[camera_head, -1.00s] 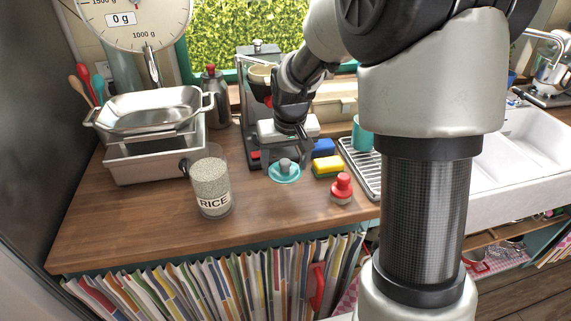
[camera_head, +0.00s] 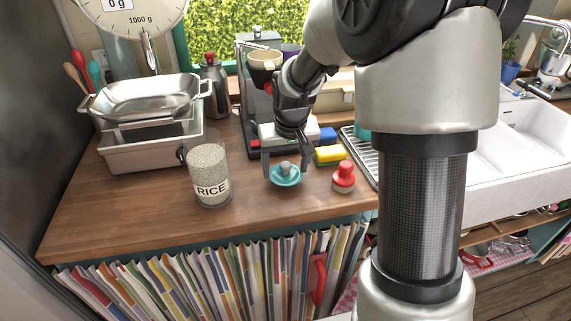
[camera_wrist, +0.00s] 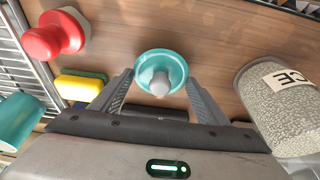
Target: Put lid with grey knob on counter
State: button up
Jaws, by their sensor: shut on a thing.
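The lid with grey knob (camera_head: 285,181) is a small round teal lid with a grey knob on top. It sits upright at the wooden counter (camera_head: 245,226), right of the rice jar; I cannot tell whether it touches the wood. My gripper (camera_head: 285,170) reaches down from behind, with one finger on each side of the lid.
A rice jar (camera_head: 210,176) stands left of the lid. A red-knobbed object (camera_head: 343,178) stands to its right, with a yellow sponge (camera_head: 330,154) behind. Metal pans (camera_head: 145,100) are at the left. The front counter is bare.

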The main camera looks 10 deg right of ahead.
jog(key=shift+f, duration=0.2)
jog(key=shift+f+b, duration=0.55)
jog(key=shift+f, duration=0.25)
dwell(0.4)
jog(key=o, duration=1.1)
jog(key=p+v, duration=0.1)
jog(key=v, duration=1.6)
jog(key=shift+r+p, duration=0.25)
jog(key=shift+p, duration=0.05)
